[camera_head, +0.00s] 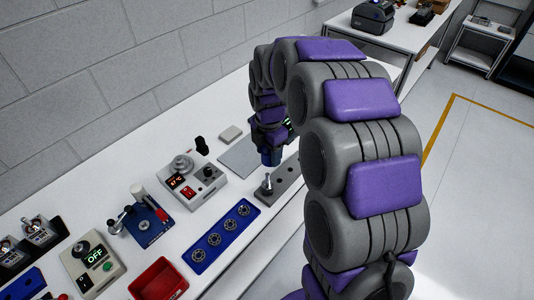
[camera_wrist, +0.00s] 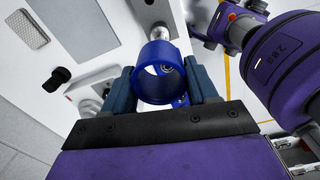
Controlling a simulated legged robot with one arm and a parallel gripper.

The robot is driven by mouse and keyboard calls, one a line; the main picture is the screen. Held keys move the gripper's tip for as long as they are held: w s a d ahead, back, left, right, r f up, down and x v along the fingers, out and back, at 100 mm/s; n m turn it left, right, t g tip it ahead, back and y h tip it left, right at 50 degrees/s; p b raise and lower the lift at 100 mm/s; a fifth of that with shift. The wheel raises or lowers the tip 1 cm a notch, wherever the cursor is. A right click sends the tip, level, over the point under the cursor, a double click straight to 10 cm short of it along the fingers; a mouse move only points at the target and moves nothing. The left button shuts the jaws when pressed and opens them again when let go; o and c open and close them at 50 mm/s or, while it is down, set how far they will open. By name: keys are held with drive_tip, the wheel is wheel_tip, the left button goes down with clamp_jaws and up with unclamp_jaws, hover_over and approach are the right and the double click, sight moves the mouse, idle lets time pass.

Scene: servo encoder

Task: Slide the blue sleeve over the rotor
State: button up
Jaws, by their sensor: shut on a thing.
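The blue sleeve (camera_wrist: 152,88) is a short open ring, held between the two dark blue fingers of my gripper (camera_wrist: 161,70) in the wrist view. In the head view, the sleeve (camera_head: 270,158) hangs under my gripper (camera_head: 269,140), above the bench. A silver upright post, likely the rotor (camera_head: 267,184), stands on a dark grey plate (camera_head: 287,180) just nearer the camera than the sleeve. The sleeve looks apart from the post. In the wrist view a silver part (camera_wrist: 160,31) shows just beyond the sleeve's rim, and metal shows through its opening.
A blue tray (camera_head: 221,237) of round metal parts lies left of the plate. A grey box with a red display (camera_head: 192,181), a red bin (camera_head: 158,280) and a blue fixture (camera_head: 148,225) stand further left. A flat grey pad (camera_head: 238,157) lies beside the gripper.

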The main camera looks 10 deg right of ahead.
sight(266, 164)
drive_tip(key=shift+s+a+f, duration=0.1)
drive_tip(key=shift+s+f, duration=0.15)
drive_tip(key=shift+w+a+f+b, duration=0.15)
drive_tip(key=shift+a+f+b, duration=0.7)
drive_tip(key=shift+f, duration=0.25)
drive_tip(key=shift+d+f+b, duration=0.15)
drive_tip(key=shift+f+b, duration=0.1)
drive_tip(key=shift+f, duration=0.3)
drive_tip(key=shift+d+f+b, duration=0.15)
drive_tip(key=shift+f+b, duration=0.1)
drive_tip(key=shift+f, duration=0.3)
drive_tip(key=shift+d+r, duration=0.25)
drive_tip(key=shift+d, duration=0.45)
drive_tip(key=shift+a+f+p, duration=0.15)
drive_tip(key=shift+a+p, duration=0.3)
drive_tip(key=shift+a, duration=0.05)
drive_tip(key=shift+a+p, duration=0.3)
drive_tip(key=shift+a, duration=0.25)
drive_tip(key=shift+d, duration=0.1)
